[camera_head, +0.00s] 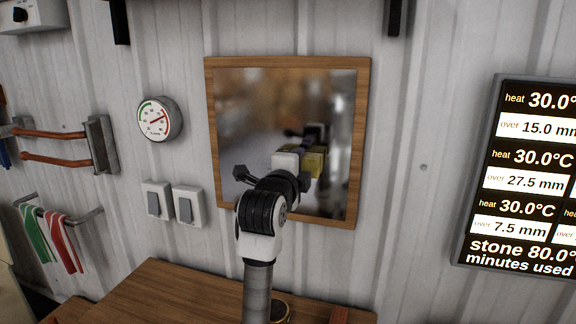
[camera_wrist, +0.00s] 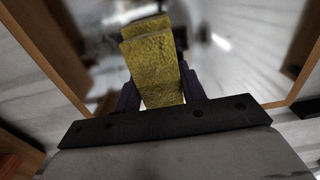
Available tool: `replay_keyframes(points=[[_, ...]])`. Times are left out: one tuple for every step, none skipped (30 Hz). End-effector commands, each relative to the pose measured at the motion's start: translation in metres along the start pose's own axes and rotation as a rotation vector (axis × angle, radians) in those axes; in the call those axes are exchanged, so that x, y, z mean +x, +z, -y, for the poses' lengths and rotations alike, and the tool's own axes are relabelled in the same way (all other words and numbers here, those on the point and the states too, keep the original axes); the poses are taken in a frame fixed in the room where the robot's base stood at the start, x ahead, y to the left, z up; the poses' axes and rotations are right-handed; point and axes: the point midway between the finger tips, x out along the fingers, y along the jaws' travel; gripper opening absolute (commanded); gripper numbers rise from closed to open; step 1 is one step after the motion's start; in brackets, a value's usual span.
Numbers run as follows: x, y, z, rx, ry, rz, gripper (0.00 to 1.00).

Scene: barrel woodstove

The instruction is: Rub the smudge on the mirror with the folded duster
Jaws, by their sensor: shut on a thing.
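The mirror (camera_head: 255,105) hangs on the wall in a wooden frame, ahead of my arm in the head view. It fills much of the background in the wrist view (camera_wrist: 235,55). The folded duster (camera_wrist: 155,75) is a thick yellow pad standing up between my gripper's dark fingers. My gripper (camera_wrist: 158,92) is shut on it. In the head view, yellow (camera_head: 313,163) shows past my wrist in front of the glass, partly mixed with reflections. Whether the duster touches the glass I cannot tell. I cannot make out the smudge among the blurred reflections.
A round dial gauge (camera_head: 160,119) and two switches (camera_head: 172,204) are left of the mirror. A rail with striped towels (camera_head: 55,240) is further left. A display panel (camera_head: 520,175) is at right. A wooden surface (camera_head: 170,295) lies below.

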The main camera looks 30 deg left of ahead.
Motion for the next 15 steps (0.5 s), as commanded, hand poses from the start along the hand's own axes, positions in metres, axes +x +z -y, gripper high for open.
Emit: replay_keyframes(points=[[0.0012, -0.0072, -0.0004, 0.001, 0.001, -0.006, 0.22], [0.0013, -0.0092, -0.0004, 0.001, 0.001, -0.006, 0.22], [0.0014, -0.0107, -0.0004, 0.001, 0.001, -0.006, 0.22], [0.0014, -0.0113, -0.0005, 0.001, 0.001, -0.005, 0.22], [0.0015, -0.0116, -0.0006, 0.001, 0.001, -0.005, 0.22], [0.0016, -0.0117, -0.0007, 0.001, 0.002, -0.005, 0.22], [0.0016, -0.0116, -0.0007, 0.001, 0.002, -0.005, 0.22], [0.0017, -0.0117, -0.0008, 0.001, 0.002, -0.005, 0.22], [0.0018, -0.0118, -0.0008, 0.001, 0.002, -0.005, 0.22], [0.0018, -0.0119, -0.0009, 0.001, 0.002, -0.005, 0.22], [0.0018, -0.0119, -0.0009, 0.001, 0.002, -0.006, 0.22], [0.0014, -0.0119, -0.0009, 0.001, 0.002, -0.006, 0.22], [0.0004, -0.0119, -0.0010, 0.001, 0.002, -0.006, 0.22], [-0.0011, -0.0118, -0.0009, 0.001, 0.002, -0.006, 0.22], [-0.0039, -0.0116, -0.0008, 0.000, 0.001, -0.006, 0.22]])
